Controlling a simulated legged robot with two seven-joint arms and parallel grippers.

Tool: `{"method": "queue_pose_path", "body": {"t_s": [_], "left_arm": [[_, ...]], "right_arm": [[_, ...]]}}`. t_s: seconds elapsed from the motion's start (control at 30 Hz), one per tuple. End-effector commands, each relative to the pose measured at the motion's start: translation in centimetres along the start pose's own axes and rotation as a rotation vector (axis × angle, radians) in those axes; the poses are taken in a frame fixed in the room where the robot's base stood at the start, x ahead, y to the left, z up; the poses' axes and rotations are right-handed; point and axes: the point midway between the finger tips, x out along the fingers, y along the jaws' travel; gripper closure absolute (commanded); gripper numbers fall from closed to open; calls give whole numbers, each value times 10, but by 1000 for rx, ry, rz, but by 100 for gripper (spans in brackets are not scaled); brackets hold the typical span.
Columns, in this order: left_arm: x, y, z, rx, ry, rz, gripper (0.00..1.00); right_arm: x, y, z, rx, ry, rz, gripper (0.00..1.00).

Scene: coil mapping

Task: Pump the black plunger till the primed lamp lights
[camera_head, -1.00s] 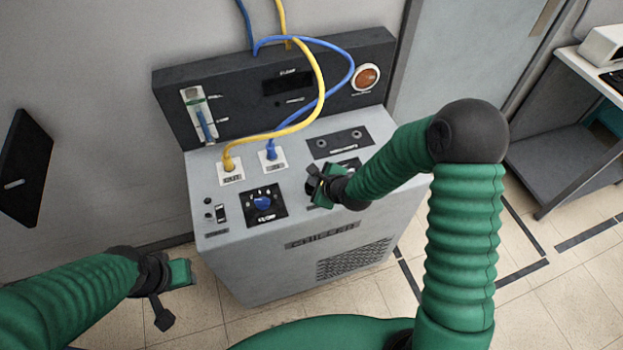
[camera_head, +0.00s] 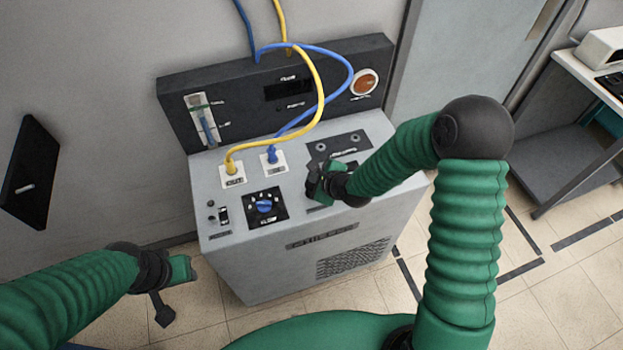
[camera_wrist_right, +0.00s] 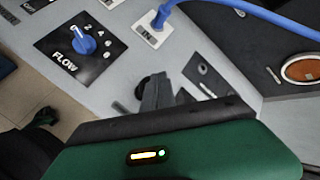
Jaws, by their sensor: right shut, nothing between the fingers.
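The grey chiller cabinet (camera_head: 250,235) stands ahead with a sloped control top. My right gripper (camera_head: 316,186) is shut and empty, low over the right part of that top. In the right wrist view its dark fingertips (camera_wrist_right: 158,92) are beside a small black round part (camera_wrist_right: 143,86), possibly the plunger, partly hidden; I cannot tell whether they touch. A small dark indicator (camera_head: 279,108) beside a blurred label on the black back panel (camera_head: 230,85) looks unlit. My left gripper (camera_head: 172,288) hangs left of the cabinet, clear of it; its jaw state is unclear.
A blue flow knob (camera_head: 264,206) and two sockets with a yellow hose (camera_head: 318,90) and a blue hose (camera_head: 345,65) are left of my right gripper. An orange round button (camera_head: 364,83) is at the panel's right. A side table (camera_head: 570,165) stands far right.

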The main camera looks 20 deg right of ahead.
Motion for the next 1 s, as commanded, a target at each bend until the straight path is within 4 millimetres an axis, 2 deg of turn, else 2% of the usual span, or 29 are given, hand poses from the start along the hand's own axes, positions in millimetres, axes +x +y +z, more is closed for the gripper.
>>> {"method": "queue_pose_path", "body": {"t_s": [0.33,0.8,1.0], "left_arm": [[-3,0,-1,0,0,0,64],[-46,0,-11,0,0,0,64],[-47,0,-11,0,0,0,64]], "right_arm": [[-2,-2,2,0,-1,0,100],[-35,-25,25,1,0,-1,100],[-36,-26,27,0,-1,0,100]]}}
